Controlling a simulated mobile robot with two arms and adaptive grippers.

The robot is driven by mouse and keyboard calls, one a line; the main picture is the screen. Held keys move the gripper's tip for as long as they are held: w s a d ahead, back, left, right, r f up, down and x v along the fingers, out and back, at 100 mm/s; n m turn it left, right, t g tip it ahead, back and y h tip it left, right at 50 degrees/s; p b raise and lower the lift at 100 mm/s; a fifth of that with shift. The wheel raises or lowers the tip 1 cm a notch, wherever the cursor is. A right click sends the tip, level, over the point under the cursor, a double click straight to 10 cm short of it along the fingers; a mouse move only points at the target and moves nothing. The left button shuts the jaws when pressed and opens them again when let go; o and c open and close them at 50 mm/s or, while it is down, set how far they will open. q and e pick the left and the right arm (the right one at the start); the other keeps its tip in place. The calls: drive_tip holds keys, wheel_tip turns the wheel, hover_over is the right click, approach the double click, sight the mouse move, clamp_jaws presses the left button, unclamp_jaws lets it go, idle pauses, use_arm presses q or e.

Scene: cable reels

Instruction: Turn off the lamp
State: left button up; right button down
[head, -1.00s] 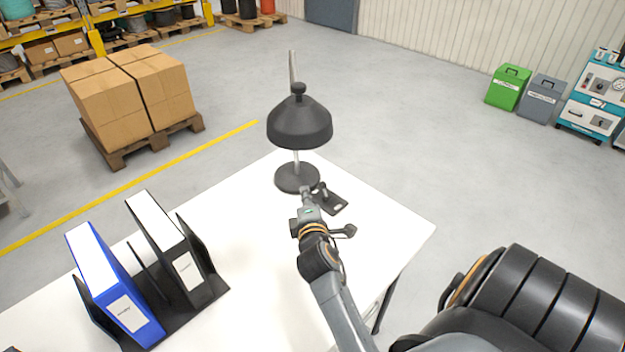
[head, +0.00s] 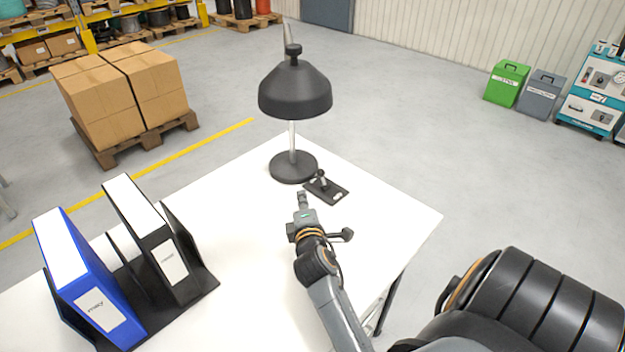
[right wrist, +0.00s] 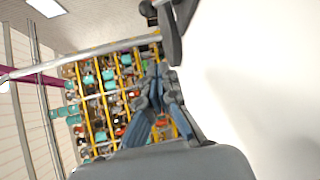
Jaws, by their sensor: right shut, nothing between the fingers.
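A black desk lamp (head: 295,92) with a dome shade, a thin pole and a round black base (head: 293,167) stands upright near the far corner of the white table (head: 245,240). A small dark plate with an upright knob (head: 326,187) lies just to the right of the lamp base. My right gripper (head: 302,196) is shut and empty, apart from the plate and in front of the lamp base. In the right wrist view its fingers (right wrist: 163,85) point away, with a dark part at the top. Whether the lamp is lit, I cannot tell. My left gripper is not in view.
Blue (head: 85,275) and black (head: 150,240) binders stand in a black holder at the table's left. The right part of the table top is clear. Boxes on a pallet (head: 125,95) stand on the floor beyond.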

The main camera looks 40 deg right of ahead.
sight(321, 173)
drive_tip(key=x, duration=1)
drive_tip(key=shift+d, duration=0.2)
drive_tip(key=s+d, duration=0.1)
drive_tip(key=s+d+p, duration=0.1)
drive_tip(key=s, duration=0.1)
drive_tip(key=shift+s+r, duration=0.1)
drive_tip(key=shift+r, duration=0.3)
drive_tip(key=shift+s, duration=0.25)
